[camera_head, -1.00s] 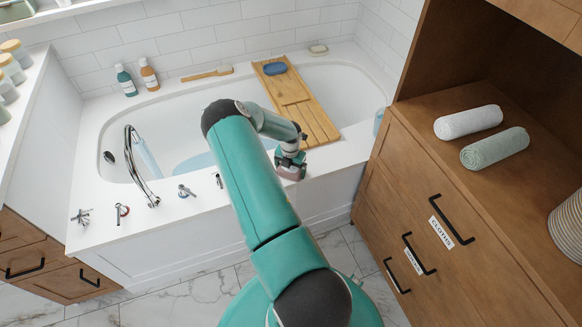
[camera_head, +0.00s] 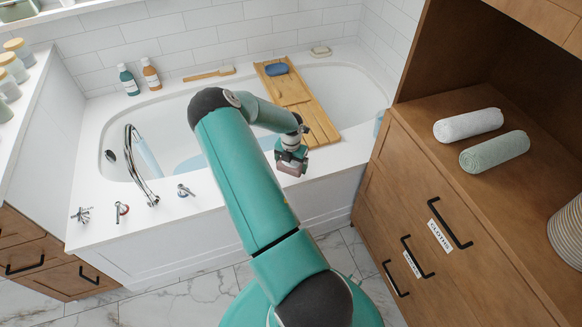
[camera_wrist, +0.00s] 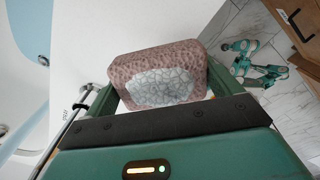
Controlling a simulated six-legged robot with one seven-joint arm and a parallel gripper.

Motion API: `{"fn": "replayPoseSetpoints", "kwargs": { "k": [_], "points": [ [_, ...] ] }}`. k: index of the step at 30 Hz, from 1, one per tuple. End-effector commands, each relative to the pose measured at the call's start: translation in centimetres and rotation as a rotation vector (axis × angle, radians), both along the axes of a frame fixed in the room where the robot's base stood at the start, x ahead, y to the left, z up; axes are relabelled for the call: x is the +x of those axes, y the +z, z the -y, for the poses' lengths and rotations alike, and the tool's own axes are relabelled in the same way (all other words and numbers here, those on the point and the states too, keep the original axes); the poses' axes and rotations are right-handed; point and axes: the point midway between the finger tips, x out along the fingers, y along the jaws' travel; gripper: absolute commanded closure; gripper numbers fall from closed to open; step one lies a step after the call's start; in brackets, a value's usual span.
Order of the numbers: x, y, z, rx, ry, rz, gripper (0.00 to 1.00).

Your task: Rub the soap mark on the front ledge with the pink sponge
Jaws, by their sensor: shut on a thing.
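The pink sponge (camera_head: 291,168) is held at the end of my arm, over the front ledge (camera_head: 332,164) of the bathtub. In the wrist view the sponge (camera_wrist: 160,75) sits between both fingers, and a pale, cracked-looking whitish patch covers part of the face turned to the camera. My gripper (camera_head: 291,157) is shut on it; it also shows in the wrist view (camera_wrist: 163,88). I cannot tell whether the sponge touches the ledge or is a little above it. I cannot make out the soap mark in either view.
The tap (camera_head: 138,165) and handles stand on the ledge to the left. A wooden bath tray (camera_head: 318,122) with a blue item (camera_head: 277,69) spans the tub. A wooden cabinet (camera_head: 372,190) is close on the right.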

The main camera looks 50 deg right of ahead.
Motion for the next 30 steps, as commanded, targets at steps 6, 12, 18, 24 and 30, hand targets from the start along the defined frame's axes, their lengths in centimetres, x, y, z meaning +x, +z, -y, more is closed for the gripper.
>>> {"fn": "replayPoseSetpoints", "kwargs": {
  "k": [6,12,18,24,30],
  "points": [
    [-0.4,1.9,-0.2,-0.001,-0.002,0.001,0.31],
    [-0.7,2.5,-0.4,0.0,-0.004,0.001,0.31],
    [-0.8,2.5,-0.4,0.0,-0.004,0.001,0.31],
    [-0.8,2.5,-0.4,0.0,-0.004,0.001,0.31],
    [-0.3,2.7,-0.8,0.0,-0.024,0.001,0.31]
  ]
}}
